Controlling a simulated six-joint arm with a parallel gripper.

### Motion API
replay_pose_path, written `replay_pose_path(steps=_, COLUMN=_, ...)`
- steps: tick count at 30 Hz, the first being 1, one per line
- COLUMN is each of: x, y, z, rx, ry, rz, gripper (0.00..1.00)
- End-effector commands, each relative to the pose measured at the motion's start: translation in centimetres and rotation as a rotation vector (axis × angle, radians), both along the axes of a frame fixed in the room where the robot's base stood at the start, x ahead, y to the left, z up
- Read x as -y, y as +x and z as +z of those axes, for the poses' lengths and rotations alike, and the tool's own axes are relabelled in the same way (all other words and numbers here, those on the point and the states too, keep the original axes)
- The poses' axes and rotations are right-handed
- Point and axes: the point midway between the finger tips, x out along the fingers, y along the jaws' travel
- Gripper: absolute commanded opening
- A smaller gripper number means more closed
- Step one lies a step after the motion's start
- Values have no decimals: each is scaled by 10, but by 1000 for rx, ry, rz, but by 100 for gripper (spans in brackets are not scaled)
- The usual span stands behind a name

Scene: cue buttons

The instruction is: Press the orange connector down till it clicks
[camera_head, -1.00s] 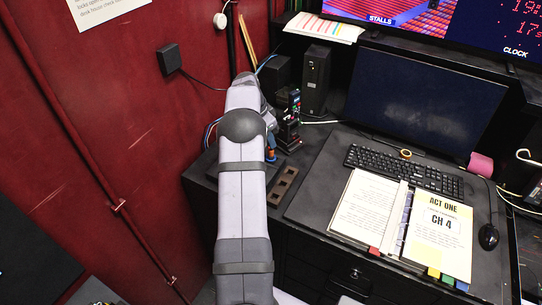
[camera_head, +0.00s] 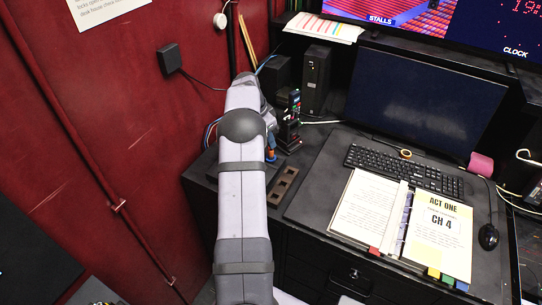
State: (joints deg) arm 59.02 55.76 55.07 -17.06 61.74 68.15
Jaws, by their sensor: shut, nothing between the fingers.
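A small orange piece (camera_head: 271,156), which looks like the orange connector, shows low beside the right edge of my arm. A blue part sits just above it. The orange piece is small and partly hidden by the arm, so I cannot tell how far down it sits. My arm reaches up the middle of the picture and bends at its far end, with the wrist close above this spot. My gripper is hidden behind the arm, and I cannot make out its fingers or whether they touch the connector.
A dark upright device with coloured buttons (camera_head: 293,118) stands close right of the wrist. A brown strip with square holes (camera_head: 284,186) lies nearer, right of the arm. A black box (camera_head: 316,80) stands behind. Keyboard (camera_head: 405,170), open script (camera_head: 405,222) and monitor fill the desk's right; a red wall is left.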

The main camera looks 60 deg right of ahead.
Motion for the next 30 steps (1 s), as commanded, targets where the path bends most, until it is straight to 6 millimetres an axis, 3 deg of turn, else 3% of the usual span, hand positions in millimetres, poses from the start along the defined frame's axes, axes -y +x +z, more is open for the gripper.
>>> replay_pose_path(steps=30, x=0, y=0, z=-9, rx=0, ry=0, rz=0, gripper=0)
